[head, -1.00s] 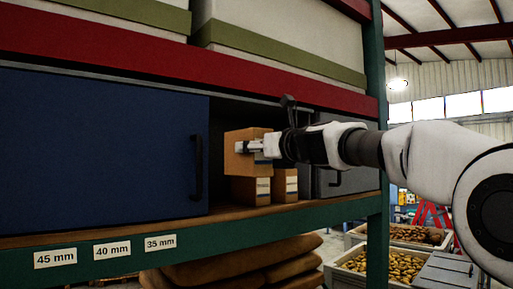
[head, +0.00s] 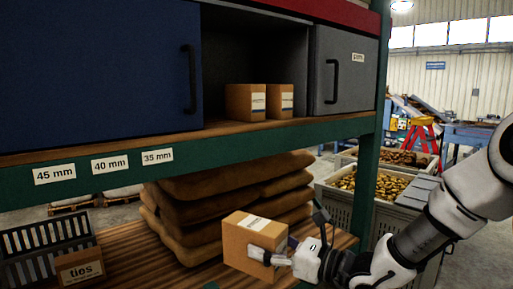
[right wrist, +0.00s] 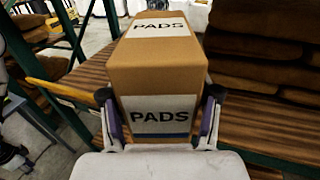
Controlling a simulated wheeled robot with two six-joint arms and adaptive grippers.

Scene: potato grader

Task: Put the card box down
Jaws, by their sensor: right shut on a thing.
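The card box (head: 245,240) is brown with white labels. It is held in front of the lower wooden shelf in the head view. In the right wrist view the box (right wrist: 156,72) fills the middle and its labels read PADS. My right gripper (head: 273,257) is shut on it, with one finger on each side. Whether the box's underside touches the shelf cannot be told. My left gripper is not in view.
The lower shelf (head: 130,250) bears stacked brown sacks (head: 230,195) and a dark crate (head: 48,245) with a small box marked "ties" (head: 80,269). Two card boxes (head: 245,102) stand on the upper shelf between a blue door (head: 100,75) and a grey door (head: 343,70). Potato crates (head: 355,200) stand right.

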